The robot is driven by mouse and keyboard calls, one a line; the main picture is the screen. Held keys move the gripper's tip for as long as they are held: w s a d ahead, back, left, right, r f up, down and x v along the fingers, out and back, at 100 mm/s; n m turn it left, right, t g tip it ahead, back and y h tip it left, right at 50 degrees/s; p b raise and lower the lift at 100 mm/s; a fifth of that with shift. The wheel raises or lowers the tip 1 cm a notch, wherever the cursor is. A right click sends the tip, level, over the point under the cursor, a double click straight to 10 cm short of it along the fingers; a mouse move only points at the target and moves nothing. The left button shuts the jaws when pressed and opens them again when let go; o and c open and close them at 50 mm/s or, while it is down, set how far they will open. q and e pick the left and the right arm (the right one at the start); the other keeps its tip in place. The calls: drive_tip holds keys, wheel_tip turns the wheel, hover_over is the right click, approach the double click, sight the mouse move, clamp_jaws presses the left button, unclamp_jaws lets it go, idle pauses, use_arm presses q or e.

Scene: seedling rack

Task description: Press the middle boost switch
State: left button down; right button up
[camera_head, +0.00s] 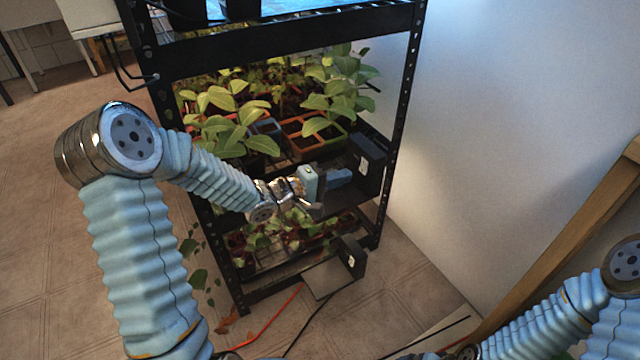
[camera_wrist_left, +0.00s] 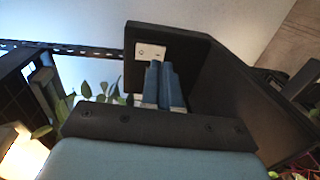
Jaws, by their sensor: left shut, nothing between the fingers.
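The middle boost switch is a small white plate (camera_wrist_left: 151,51) on a black upright panel (camera_wrist_left: 190,45) in the left wrist view. In the head view its black box (camera_head: 368,158) stands at the right end of the rack's middle level. My left gripper (camera_head: 348,175) points right at this box, its blue fingers together and empty. In the left wrist view the fingertips (camera_wrist_left: 160,67) overlap the lower edge of the white plate. I cannot tell whether they touch it. My right arm shows at the lower right of the head view, but its gripper does not.
A lower black box with a small white plate (camera_head: 352,258) stands near the floor. Potted seedlings (camera_head: 240,120) fill the middle shelf beside my left arm. Black rack posts (camera_head: 405,100) frame the space. A white wall (camera_head: 500,120) is to the right. Cables (camera_head: 285,315) lie on the floor.

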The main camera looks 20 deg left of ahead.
sight(362, 171)
use_arm(q)
drive_tip(key=shift+x, duration=1.65)
drive_tip(key=shift+d+f+b, duration=0.1)
drive_tip(key=shift+f+b, duration=0.15)
drive_tip(key=shift+b, duration=0.1)
drive_tip(key=shift+w+r, duration=0.1)
drive_tip(key=shift+r, duration=0.05)
